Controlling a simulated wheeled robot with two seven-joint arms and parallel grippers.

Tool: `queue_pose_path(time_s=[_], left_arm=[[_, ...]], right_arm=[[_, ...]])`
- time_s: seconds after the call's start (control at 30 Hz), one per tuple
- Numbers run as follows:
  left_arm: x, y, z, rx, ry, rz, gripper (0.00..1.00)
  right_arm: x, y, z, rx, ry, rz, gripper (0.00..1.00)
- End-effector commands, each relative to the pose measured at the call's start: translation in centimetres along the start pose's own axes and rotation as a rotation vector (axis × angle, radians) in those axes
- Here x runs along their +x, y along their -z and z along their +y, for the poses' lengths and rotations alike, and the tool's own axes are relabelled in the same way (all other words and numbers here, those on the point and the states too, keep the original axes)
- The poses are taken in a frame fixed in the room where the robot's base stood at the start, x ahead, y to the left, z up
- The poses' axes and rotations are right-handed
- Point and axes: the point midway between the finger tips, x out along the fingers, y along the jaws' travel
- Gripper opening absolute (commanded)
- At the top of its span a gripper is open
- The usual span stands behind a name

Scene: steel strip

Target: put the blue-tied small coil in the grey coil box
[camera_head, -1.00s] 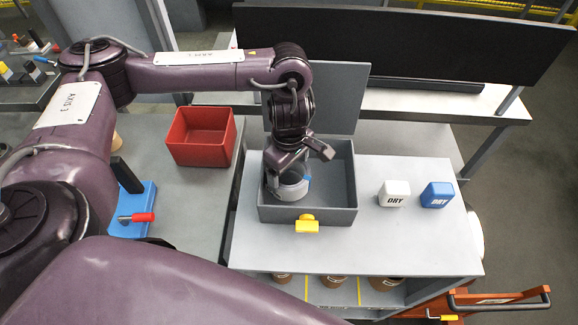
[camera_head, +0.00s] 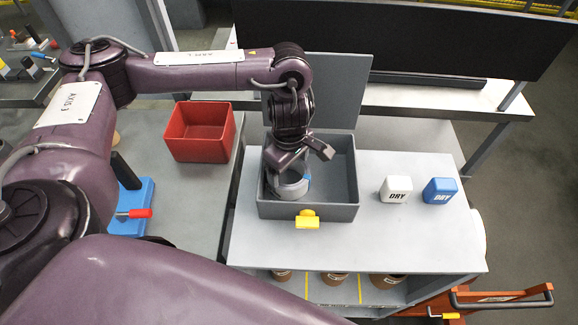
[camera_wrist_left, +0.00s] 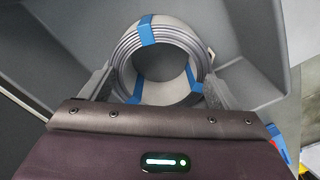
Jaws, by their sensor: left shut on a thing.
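The blue-tied small coil (camera_head: 291,188) is a grey steel ring with blue ties. It is inside the open grey coil box (camera_head: 335,211), near the box's front left corner. My left gripper (camera_head: 288,177) reaches down into the box and is shut on the coil. In the left wrist view the coil (camera_wrist_left: 188,43) sits between the two fingers (camera_wrist_left: 158,88), one on each side, with grey box walls around it. I cannot tell whether the coil touches the box floor. My right gripper is not in view.
The box lid (camera_head: 340,95) stands open at the back, and a yellow latch (camera_head: 307,220) is on the front. A red bin (camera_head: 201,132) stands to the left. A white block (camera_head: 396,190) and a blue block (camera_head: 440,191) stand to the right. The tabletop in front is clear.

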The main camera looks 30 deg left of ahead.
Motion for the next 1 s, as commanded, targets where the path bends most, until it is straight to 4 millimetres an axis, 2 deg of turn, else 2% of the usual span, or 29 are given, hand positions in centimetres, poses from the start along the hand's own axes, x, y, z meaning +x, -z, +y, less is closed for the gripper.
queue_pose_path(time_s=[0.07,0.1,0.2,0.4,0.53,1.0], left_arm=[[0.0,0.0,0.2,0.0,-0.006,-0.001,0.11],[-0.1,0.0,0.2,0.0,-0.006,-0.001,0.85],[-0.1,0.0,0.1,0.0,-0.005,-0.001,0.98],[0.3,0.0,-0.1,0.0,0.003,0.0,1.0],[-0.2,0.0,0.0,0.001,0.001,0.001,1.0],[-6.6,0.0,0.1,0.0,-0.007,0.002,1.0]], right_arm=[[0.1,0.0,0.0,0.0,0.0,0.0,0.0],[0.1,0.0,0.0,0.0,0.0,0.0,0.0],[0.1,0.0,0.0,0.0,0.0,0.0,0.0],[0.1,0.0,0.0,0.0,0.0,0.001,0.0],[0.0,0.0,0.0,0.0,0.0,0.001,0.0],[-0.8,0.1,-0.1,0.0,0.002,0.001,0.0]])
